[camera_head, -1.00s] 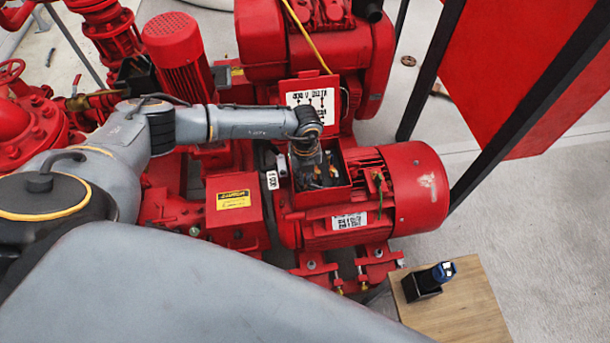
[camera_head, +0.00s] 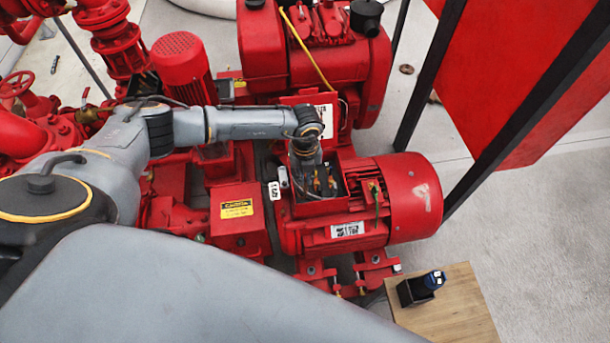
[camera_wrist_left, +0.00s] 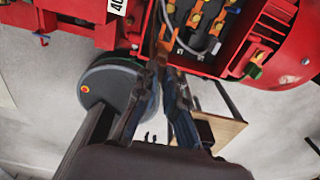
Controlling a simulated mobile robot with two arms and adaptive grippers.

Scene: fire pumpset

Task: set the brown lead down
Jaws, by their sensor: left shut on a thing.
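The open terminal box (camera_head: 349,187) on the red motor (camera_head: 405,195) has its lid raised behind it. My left gripper (camera_head: 313,188) points down at the left side of the box. In the left wrist view its fingers (camera_wrist_left: 168,62) are close together at the box's near edge. They are shut on a thin thing, apparently the brown lead, which is mostly hidden between them. Brass terminals with orange parts (camera_wrist_left: 196,20) and a grey curved lead (camera_wrist_left: 190,49) show inside the box. My right gripper is not in view.
A red coupling guard (camera_head: 238,212) lies left of the motor. A wooden table (camera_head: 455,309) with a black and blue device (camera_head: 420,288) stands at the front right. Black posts and a red panel rise at right.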

